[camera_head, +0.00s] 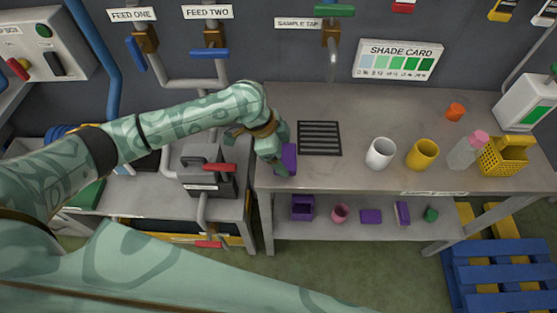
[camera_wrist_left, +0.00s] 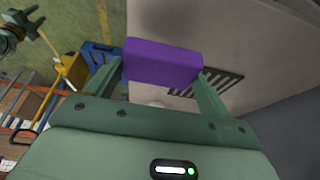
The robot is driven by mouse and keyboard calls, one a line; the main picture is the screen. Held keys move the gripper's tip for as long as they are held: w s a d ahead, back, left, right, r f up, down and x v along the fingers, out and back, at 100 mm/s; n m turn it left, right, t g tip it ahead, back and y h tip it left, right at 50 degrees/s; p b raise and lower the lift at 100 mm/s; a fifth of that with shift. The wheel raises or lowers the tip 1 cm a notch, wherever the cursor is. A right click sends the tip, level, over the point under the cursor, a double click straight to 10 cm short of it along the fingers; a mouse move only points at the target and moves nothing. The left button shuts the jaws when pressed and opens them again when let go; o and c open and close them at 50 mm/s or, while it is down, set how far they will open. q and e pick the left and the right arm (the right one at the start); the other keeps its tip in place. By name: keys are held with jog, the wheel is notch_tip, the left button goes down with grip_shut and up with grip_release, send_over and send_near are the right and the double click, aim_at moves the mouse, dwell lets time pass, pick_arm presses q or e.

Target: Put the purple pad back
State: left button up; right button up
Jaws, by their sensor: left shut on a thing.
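The purple pad (camera_head: 289,158) is a block between the fingers of my left gripper (camera_head: 279,164), at the left end of the grey bench. In the left wrist view the pad (camera_wrist_left: 162,63) spans the gap between both fingertips of the left gripper (camera_wrist_left: 163,72). The fingers are shut on it. In the head view the gripper and arm hide part of the pad. I cannot tell whether it touches the bench top.
A dark slotted grate (camera_head: 319,138) lies right of the pad. A white cup (camera_head: 381,153), yellow cup (camera_head: 422,155), bottle (camera_head: 464,153) and yellow basket (camera_head: 503,157) stand farther right.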

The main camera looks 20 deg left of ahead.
pick_arm(q)
jog(key=f, duration=0.2)
jog(key=a+f+b, duration=0.1)
jog(key=f, duration=0.1)
jog(key=shift+a+f, duration=0.1)
jog(key=shift+f, duration=0.15)
jog(key=o, duration=0.8)
jog(key=p+v, duration=0.3)
jog(key=v, duration=0.9)
jog(key=shift+r, duration=0.1)
